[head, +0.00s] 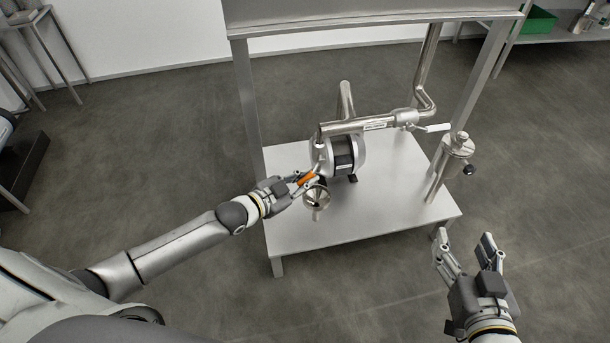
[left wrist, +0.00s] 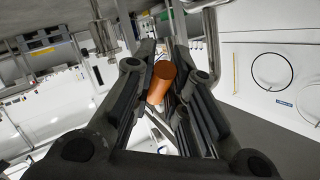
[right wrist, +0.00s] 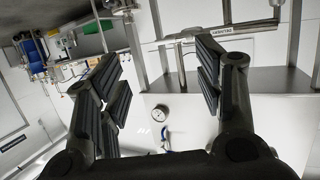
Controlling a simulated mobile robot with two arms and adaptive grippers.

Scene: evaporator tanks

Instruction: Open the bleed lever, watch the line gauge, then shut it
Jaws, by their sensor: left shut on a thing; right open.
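An orange lever grip (head: 307,177) sits beside the steel pump on the low table. My left gripper (head: 299,184) is shut on it. In the left wrist view the orange grip (left wrist: 160,83) shows between the two fingers, its round end facing the camera. Whether the lever stands open or shut is unclear. My right gripper (head: 467,252) is open and empty in front of the table's right corner. A round white dial gauge (right wrist: 158,114) shows small between the right fingers in the right wrist view; its reading is too small to make out. I cannot pick out a gauge in the head view.
The pump (head: 347,151) and a steel funnel (head: 316,197) are close to my left gripper. A pipe (head: 362,125) with a pale lever (head: 436,128) runs above. A steel canister (head: 456,149) stands at the right. The table's front right (head: 390,215) is bare.

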